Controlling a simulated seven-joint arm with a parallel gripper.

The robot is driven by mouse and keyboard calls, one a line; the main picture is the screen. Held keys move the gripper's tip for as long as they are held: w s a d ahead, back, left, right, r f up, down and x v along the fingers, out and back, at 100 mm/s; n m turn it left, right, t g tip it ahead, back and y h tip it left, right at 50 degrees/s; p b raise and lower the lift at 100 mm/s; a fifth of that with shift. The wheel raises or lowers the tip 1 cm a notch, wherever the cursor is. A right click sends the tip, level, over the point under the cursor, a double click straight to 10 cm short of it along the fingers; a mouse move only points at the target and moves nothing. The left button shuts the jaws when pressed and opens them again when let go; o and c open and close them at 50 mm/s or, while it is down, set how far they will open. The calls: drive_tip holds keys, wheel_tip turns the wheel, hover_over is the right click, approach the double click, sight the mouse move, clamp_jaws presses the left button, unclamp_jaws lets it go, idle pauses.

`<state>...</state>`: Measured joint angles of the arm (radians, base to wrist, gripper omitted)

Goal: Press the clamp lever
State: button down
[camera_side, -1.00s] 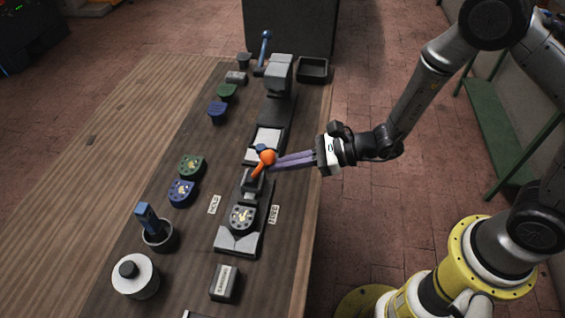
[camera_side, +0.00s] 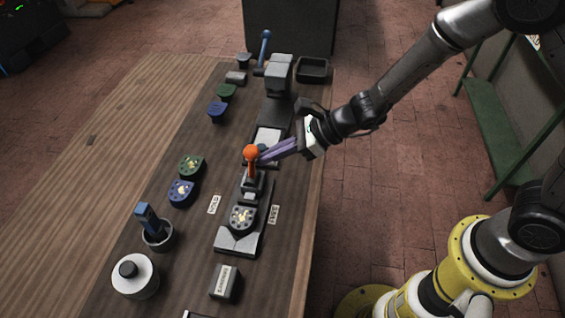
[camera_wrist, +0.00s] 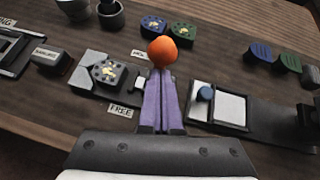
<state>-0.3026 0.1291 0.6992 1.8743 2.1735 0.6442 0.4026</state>
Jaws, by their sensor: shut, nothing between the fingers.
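The clamp lever has an orange ball knob (camera_side: 250,151) on a short orange stem and stands roughly upright on the clamp fixture (camera_side: 236,240). The knob also shows in the wrist view (camera_wrist: 163,52), just beyond my fingertips. My gripper (camera_side: 263,156) has purple fingers, shut and empty, with the tips right beside the knob on its right. They look to be touching it, though a small gap cannot be ruled out. In the wrist view the fingers (camera_wrist: 159,80) hide most of the lever stem. A grey heel piece with dots (camera_side: 242,217) sits in the fixture.
A FREE label (camera_side: 275,214) lies right of the fixture, another label (camera_side: 213,204) left. A grey press (camera_side: 279,75) with a blue-handled lever (camera_side: 265,47) stands behind. Green and blue heel pieces (camera_side: 181,192), a cup (camera_side: 157,235) and a white round container (camera_side: 134,277) are on the left.

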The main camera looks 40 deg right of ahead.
sight(249, 148)
drive_tip(key=shift+w+a+r, duration=0.45)
drive_tip(key=shift+w+a, duration=0.15)
drive_tip(key=shift+a, duration=0.05)
drive_tip(key=shift+w+a+g+h, duration=0.25)
drive_tip(key=shift+w+g+h, duration=0.05)
drive_tip(key=shift+g+h, duration=0.3)
drive_tip(key=shift+w+a, duration=0.6)
drive_tip(key=shift+w+a+r, duration=0.15)
drive_tip(key=shift+a, duration=0.2)
drive_tip(key=shift+d+r, duration=0.25)
drive_tip(key=shift+d, duration=0.15)
drive_tip(key=w+a+r+v, duration=0.1)
drive_tip(key=v, duration=1.1)
drive_tip(key=shift+w+r, duration=0.2)
drive_tip(key=shift+r, duration=0.3)
